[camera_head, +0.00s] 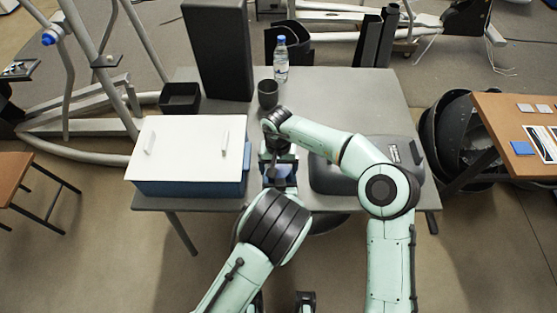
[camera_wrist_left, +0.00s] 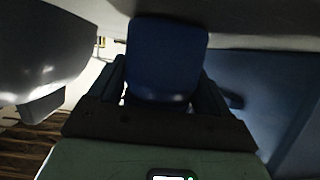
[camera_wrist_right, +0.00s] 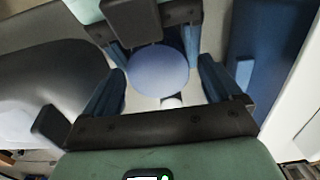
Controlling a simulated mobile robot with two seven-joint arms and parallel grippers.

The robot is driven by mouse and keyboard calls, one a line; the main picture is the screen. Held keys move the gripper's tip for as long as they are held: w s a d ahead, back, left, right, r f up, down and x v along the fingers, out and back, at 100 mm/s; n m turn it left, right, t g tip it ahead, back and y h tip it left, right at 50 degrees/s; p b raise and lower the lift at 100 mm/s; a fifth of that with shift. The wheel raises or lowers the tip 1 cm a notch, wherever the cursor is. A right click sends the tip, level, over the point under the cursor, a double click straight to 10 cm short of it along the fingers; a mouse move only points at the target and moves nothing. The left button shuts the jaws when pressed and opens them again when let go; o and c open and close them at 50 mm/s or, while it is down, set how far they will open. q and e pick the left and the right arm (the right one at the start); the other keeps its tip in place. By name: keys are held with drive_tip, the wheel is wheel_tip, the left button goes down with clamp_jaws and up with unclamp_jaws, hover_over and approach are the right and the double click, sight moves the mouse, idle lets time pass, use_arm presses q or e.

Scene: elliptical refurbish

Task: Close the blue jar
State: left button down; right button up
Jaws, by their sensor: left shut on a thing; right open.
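The blue jar (camera_head: 284,172) is mostly hidden by my arms at the table's front edge, between the box and the grey case. In the left wrist view a dark blue body (camera_wrist_left: 166,60) sits between the fingers of my left gripper (camera_wrist_left: 165,85), which is shut on it. In the right wrist view a round, light blue face (camera_wrist_right: 158,71) lies between the spread fingers of my right gripper (camera_wrist_right: 160,95), which is open. I cannot tell whether this face is the jar's lid or its body. Whether the right fingers touch it is unclear.
A blue box with a white, handled lid (camera_head: 185,145) stands close left. A grey case (camera_head: 330,180) lies close right. A dark cup (camera_head: 267,93), a water bottle (camera_head: 281,62), a tall black block (camera_head: 218,50) and a black bin (camera_head: 180,97) stand behind. The back-right tabletop (camera_head: 360,100) is clear.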

drive_tip(key=shift+f, duration=0.2)
drive_tip(key=shift+c, duration=0.3)
drive_tip(key=c, duration=1)
drive_tip(key=o, duration=1.1)
drive_tip(key=shift+o, duration=0.2)
drive_tip(key=shift+r, duration=0.1)
drive_tip(key=shift+r, duration=2.2)
drive_tip(key=shift+o, duration=0.4)
